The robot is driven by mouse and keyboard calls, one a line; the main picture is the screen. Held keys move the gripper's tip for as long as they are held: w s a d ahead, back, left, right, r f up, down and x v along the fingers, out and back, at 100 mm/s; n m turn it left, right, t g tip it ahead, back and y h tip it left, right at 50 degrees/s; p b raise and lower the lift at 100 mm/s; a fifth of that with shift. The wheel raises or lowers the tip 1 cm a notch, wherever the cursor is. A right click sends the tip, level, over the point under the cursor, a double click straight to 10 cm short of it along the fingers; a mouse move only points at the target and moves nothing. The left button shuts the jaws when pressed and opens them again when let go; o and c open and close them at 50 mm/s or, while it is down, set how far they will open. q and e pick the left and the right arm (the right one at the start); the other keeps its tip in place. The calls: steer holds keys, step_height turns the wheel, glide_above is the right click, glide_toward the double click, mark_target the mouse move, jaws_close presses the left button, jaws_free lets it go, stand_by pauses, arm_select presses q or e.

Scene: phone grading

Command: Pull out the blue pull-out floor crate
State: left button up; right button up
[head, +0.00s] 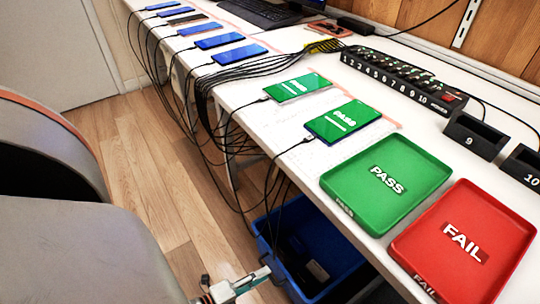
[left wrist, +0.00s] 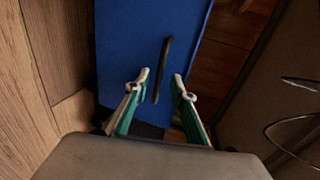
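The blue floor crate (head: 345,262) stands on the floor under the table in the head view, with dark items inside. Its blue front wall (left wrist: 122,45) fills the upper middle of the left wrist view and carries a dark bar handle (left wrist: 166,58). My left gripper (head: 264,273) is at the crate's near left side. In the left wrist view its two fingers (left wrist: 162,77) are open, one on each side of the handle, with gaps showing between them and the bar. My right gripper is not in view.
The white table (head: 262,92) above holds phones, a green PASS tray (head: 420,160) and a red FAIL tray (head: 505,228). Black cables (head: 205,110) hang off its edge near the crate. Wooden floor (head: 150,165) is free left of the table.

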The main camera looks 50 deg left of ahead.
arm_select(q)
steer(key=shift+x, duration=1.6)
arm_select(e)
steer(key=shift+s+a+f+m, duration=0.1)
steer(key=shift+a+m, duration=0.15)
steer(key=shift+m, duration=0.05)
arm_select(q)
jaws_close()
steer(key=shift+s+f, duration=0.1)
steer(key=shift+s, duration=0.05)
